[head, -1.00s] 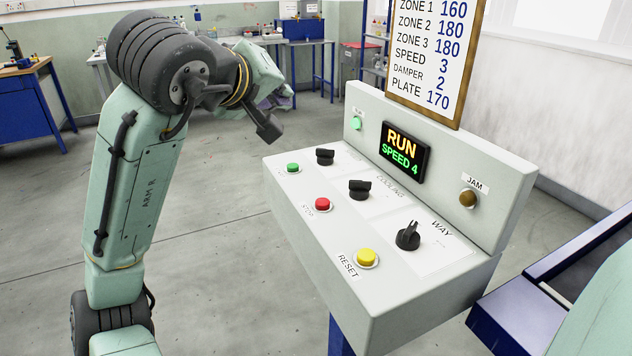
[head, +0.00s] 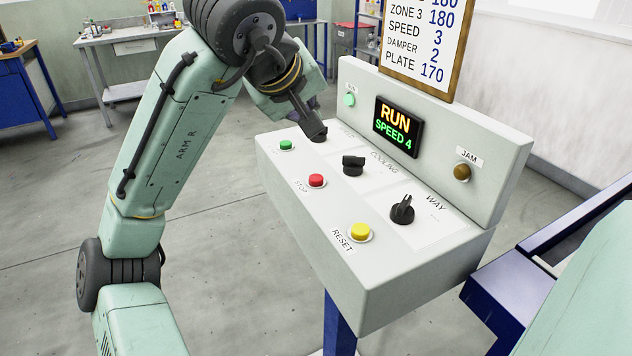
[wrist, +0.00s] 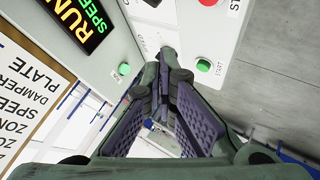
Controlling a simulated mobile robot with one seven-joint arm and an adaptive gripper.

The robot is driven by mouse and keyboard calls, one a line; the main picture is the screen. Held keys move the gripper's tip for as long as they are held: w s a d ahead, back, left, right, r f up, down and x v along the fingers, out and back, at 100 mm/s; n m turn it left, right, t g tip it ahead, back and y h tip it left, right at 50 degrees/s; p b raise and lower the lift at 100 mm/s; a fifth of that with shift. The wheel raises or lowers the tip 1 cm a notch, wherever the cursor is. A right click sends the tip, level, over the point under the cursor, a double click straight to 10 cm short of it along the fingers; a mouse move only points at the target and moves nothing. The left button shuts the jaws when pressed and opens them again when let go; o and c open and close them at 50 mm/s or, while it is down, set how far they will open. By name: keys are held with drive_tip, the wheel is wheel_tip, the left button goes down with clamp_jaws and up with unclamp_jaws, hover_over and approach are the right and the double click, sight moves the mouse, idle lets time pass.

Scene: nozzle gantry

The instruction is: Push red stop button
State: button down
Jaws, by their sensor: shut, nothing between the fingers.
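The red stop button (head: 316,180) sits on the sloped top of the grey control console (head: 350,285), with a STOP label below it. In the wrist view only part of the red button (wrist: 235,4) shows at the top edge. My gripper (wrist: 166,64) is shut and empty, its purple-padded fingers pointing away from the wrist camera. In the head view my gripper (head: 312,103) is partly hidden by my dark wrist parts, over the far left of the console. It is apart from the red button, which lies nearer the head camera. The display (head: 397,127) reads RUN, SPEED 4.
A green start button (head: 285,145) lies left of the red one. Black knobs (head: 353,165) (head: 402,209) and a yellow reset button (head: 360,232) share the panel. The upright back panel carries a green lamp (head: 349,100), a brown jam lamp (head: 462,172) and a settings board (head: 425,45).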

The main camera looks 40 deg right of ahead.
drive_tip(key=b, duration=0.5)
hover_over(311, 177)
wheel_tip(311, 177, down, 6)
drive_tip(key=shift+f, duration=0.55)
idle(0.6)
drive_tip(key=shift+f, duration=0.4)
drive_tip(key=shift+f+b, duration=0.35)
drive_tip(key=shift+f, duration=0.15)
idle(0.5)
drive_tip(key=shift+r, duration=0.1)
drive_tip(key=shift+r+p, duration=0.8)
drive_tip(key=shift+p, duration=0.1)
